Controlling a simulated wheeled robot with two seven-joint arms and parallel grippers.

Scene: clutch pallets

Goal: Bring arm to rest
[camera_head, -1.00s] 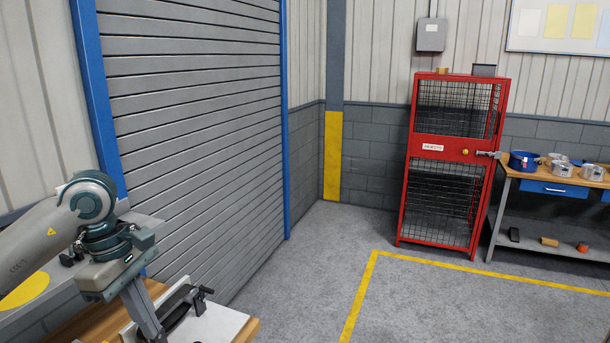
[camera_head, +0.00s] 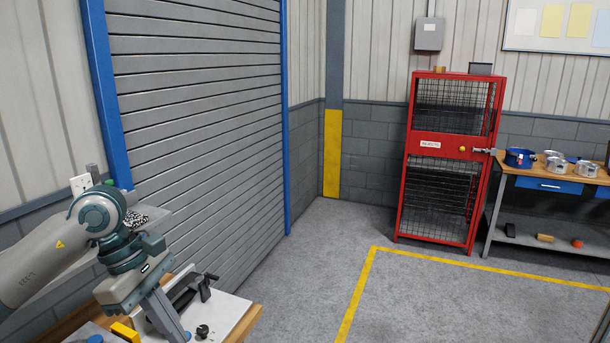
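My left arm comes in from the left over a wooden workbench (camera_head: 248,320). Its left gripper (camera_head: 168,322) points down and to the right, beside a white plate (camera_head: 232,309) that carries a dark clamp-like fixture (camera_head: 192,290). One grey finger shows from the side and its tip runs close to the bottom edge. The gap between the fingers is hidden, and I see nothing held. My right gripper is not in view.
A yellow block (camera_head: 124,332) lies by the gripper. A grey shutter door (camera_head: 200,120) stands behind the bench. A red mesh cabinet (camera_head: 427,152) and a second bench (camera_head: 560,180) with pots stand at the right. The grey floor (camera_head: 320,255) between is clear.

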